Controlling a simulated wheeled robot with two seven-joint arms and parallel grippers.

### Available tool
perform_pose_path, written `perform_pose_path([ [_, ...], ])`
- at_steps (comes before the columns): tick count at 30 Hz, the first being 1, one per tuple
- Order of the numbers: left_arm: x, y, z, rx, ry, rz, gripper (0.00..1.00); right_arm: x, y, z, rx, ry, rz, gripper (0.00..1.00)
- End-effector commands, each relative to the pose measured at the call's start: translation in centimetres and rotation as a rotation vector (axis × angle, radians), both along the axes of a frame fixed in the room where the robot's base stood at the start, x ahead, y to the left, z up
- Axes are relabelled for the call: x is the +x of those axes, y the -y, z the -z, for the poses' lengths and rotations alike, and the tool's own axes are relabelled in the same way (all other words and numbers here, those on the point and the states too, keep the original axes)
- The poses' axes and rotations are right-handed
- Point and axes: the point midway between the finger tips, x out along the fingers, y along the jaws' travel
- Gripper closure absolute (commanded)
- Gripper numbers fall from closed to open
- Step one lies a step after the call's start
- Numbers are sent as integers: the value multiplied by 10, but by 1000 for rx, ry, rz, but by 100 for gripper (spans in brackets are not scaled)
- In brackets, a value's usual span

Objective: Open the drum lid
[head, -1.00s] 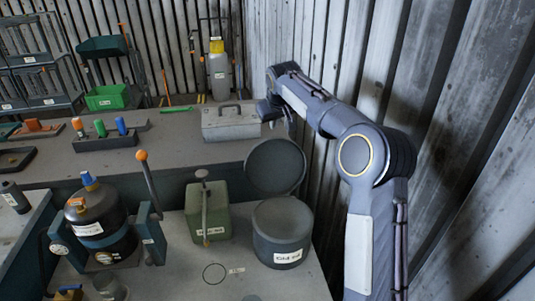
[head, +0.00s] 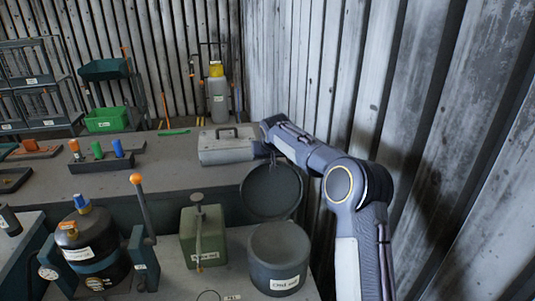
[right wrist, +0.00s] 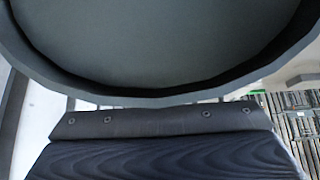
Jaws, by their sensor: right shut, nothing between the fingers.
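The drum (head: 280,262) is a dark grey-green cylinder with a white label, on the near bench. Its round lid (head: 271,191) stands up at the drum's back edge, tilted back, its inner face towards me. A flat grey surface covers the drum's top inside the rim. My right arm reaches in from the right. My right gripper (head: 264,150) is shut and empty just behind the lid's upper edge, mostly hidden; contact cannot be told. In the right wrist view, a large dark round rim, probably the lid (right wrist: 160,45), fills the top. My left gripper is not in view.
A green can (head: 202,237) with a handle stands left of the drum. A dark pressure vessel (head: 88,258) and an orange-knobbed lever (head: 142,205) are further left. A grey toolbox (head: 228,152) sits behind the lid. The corrugated wall (head: 440,130) is close on the right.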

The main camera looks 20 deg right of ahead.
Motion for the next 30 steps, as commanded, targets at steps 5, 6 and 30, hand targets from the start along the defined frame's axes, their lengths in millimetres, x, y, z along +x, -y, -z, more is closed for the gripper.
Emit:
perform_pose_path([
  [5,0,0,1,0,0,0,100,-17,-4,-1,0,-1,-1,100],
  [6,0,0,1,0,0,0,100,-20,-5,-1,0,-1,-1,100],
  [30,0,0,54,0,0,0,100,-40,-11,1,-26,88,-3,100],
])
